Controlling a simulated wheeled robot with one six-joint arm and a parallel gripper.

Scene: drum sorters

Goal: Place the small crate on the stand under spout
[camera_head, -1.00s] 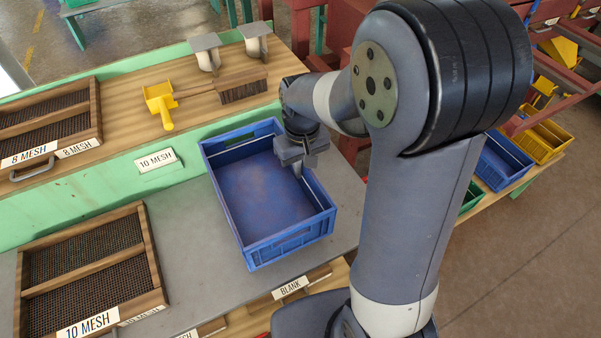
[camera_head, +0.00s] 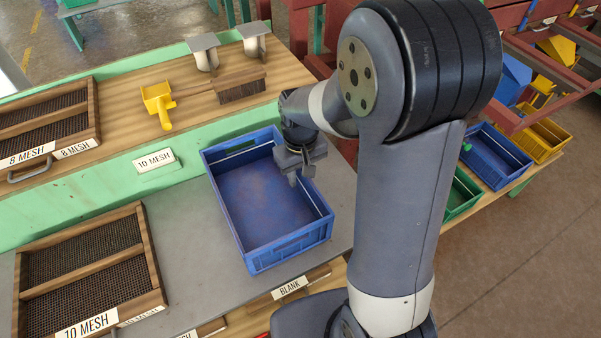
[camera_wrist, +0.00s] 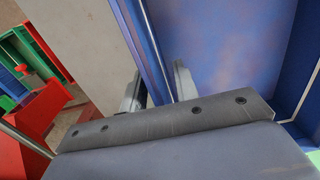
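The small crate is a blue, open, empty crate (camera_head: 290,248) over the grey tabletop, in the middle of the head view. My gripper (camera_head: 297,178) is at its right-hand long wall, pointing down. In the wrist view the crate's wall (camera_wrist: 152,45) runs between the two fingers of my gripper (camera_wrist: 158,88), one finger outside and one inside. The fingers look close against the wall on both sides. Whether the crate touches the tabletop is hard to tell. I cannot make out the stand under the spout for certain.
A grey tabletop (camera_head: 190,270) has a framed 10 MESH screen (camera_head: 85,265) at left. A raised wooden shelf behind holds a yellow scoop (camera_head: 158,100), a brush (camera_head: 240,88) and an 8 MESH screen (camera_head: 45,125). Blue (camera_head: 495,155), yellow and green crates stand at right beside red framework.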

